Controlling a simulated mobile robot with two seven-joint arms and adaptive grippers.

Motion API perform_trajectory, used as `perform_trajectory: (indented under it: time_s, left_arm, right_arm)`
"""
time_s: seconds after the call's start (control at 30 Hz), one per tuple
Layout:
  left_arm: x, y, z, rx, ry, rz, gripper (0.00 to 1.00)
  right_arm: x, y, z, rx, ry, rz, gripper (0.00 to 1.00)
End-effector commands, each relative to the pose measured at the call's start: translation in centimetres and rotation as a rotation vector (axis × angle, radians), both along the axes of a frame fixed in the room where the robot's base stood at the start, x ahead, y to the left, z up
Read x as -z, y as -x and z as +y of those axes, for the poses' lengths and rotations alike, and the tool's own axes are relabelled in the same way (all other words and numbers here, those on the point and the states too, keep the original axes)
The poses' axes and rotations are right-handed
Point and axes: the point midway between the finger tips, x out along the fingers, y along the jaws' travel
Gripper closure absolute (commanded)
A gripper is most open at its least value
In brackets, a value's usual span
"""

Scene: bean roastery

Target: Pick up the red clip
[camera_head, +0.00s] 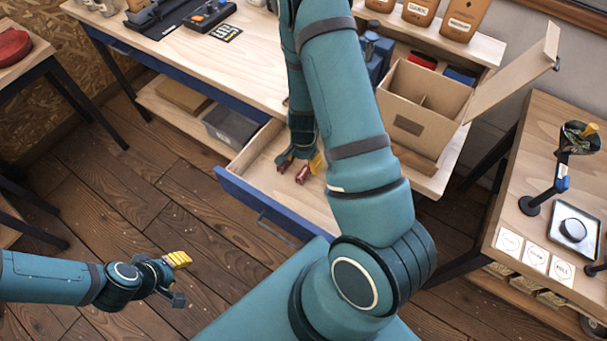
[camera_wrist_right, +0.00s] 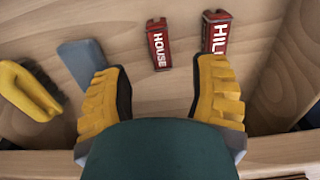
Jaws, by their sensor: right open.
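Two red clips lie in the open drawer (camera_head: 245,165). In the right wrist view one clip (camera_wrist_right: 159,46) reads HOUSE and stands ahead of the gap between the fingers. The other clip (camera_wrist_right: 216,33) carries a partly cut-off label starting HIL and lies ahead of the right-hand finger. In the head view red shows beside my right fingers (camera_head: 302,175). My right gripper (camera_wrist_right: 162,95) is open and empty over the drawer, its fingers apart from both clips. My left gripper (camera_head: 180,279) is open and empty above the floor, away from the drawer.
A yellow-handled brush (camera_wrist_right: 28,90) and a grey-blue block (camera_wrist_right: 82,62) lie left of the clips. The drawer's wooden walls are close around my right gripper. A side table (camera_head: 510,215) is at right.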

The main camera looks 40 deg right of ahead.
Motion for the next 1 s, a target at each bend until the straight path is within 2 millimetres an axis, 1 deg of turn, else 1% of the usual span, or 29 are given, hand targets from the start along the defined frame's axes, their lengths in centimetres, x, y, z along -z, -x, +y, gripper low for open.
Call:
perform_trajectory:
  time_s: [0.03,0.1,0.37,0.6,0.7,0.93,0.97,1.0]
  left_arm:
    - [0.3,0.1,0.0,0.002,0.0,0.002,0.59]
    - [0.4,0.1,0.0,0.003,0.001,0.003,0.59]
    - [0.7,0.2,-0.1,0.005,0.001,0.004,0.59]
    - [1.5,0.5,-0.1,0.008,0.003,0.01,0.59]
    - [1.6,0.6,-0.1,0.01,0.003,0.012,0.59]
    - [1.6,0.6,-0.1,0.01,0.003,0.012,0.59]
    - [1.6,0.6,-0.1,0.01,0.003,0.012,0.59]
    - [1.6,0.6,-0.1,0.01,0.003,0.012,0.59]
  right_arm:
    - [0.9,0.0,0.0,0.001,-0.001,0.001,0.4]
    - [1.5,0.0,0.0,0.001,0.0,0.001,0.4]
    - [2.8,0.0,0.0,0.0,0.0,0.0,0.4]
    - [6.3,0.1,0.0,0.0,0.0,0.001,0.4]
    - [7.2,0.0,0.0,-0.001,-0.001,0.0,0.4]
    - [7.2,0.0,0.0,-0.001,0.0,-0.001,0.4]
    - [7.2,0.0,0.0,-0.001,0.0,-0.001,0.45]
    - [7.2,0.0,0.0,-0.001,0.0,-0.001,0.59]
